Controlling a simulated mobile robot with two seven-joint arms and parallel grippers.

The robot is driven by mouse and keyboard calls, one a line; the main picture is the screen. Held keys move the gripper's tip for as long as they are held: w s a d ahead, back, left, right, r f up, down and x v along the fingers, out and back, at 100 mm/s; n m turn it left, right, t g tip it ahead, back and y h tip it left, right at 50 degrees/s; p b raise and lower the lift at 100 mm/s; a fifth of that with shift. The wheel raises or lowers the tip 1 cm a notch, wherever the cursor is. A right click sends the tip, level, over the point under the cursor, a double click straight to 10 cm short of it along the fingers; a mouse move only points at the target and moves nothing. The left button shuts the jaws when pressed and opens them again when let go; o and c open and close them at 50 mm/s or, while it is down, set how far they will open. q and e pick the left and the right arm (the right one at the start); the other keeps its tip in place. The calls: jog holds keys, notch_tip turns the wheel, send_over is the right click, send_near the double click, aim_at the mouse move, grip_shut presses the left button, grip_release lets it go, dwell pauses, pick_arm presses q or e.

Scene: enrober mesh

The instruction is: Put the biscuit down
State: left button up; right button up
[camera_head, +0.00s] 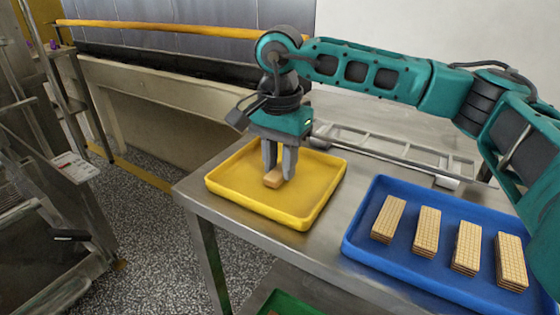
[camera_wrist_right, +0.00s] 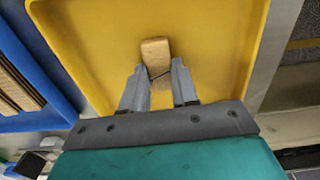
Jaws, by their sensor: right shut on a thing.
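My right gripper (camera_head: 279,165) is over the yellow tray (camera_head: 319,206) with its fingers pointing down. It is shut on a small tan biscuit (camera_head: 272,179), which sits between the fingertips at the tray floor. I cannot tell whether the biscuit touches the floor or is just above it. In the right wrist view the biscuit (camera_wrist_right: 155,52) sticks out beyond the fingertips (camera_wrist_right: 158,75), with the yellow tray (camera_wrist_right: 90,60) behind it. My left gripper is not in view.
A blue tray (camera_head: 350,247) with several wafer stacks (camera_head: 426,231) stands on the steel table (camera_head: 199,192) at the right. A green tray (camera_head: 290,303) shows below the table. Railings and a conveyor-like machine (camera_head: 140,127) stand behind. The rest of the yellow tray is empty.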

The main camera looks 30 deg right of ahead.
aim_at(280, 169)
jog(key=shift+f, duration=0.2)
jog(key=o, duration=0.8)
jog(key=shift+r, duration=0.1)
jog(key=shift+r, duration=0.3)
notch_tip(280, 169, up, 12)
jog(key=p, duration=0.2)
jog(key=shift+f, duration=0.15)
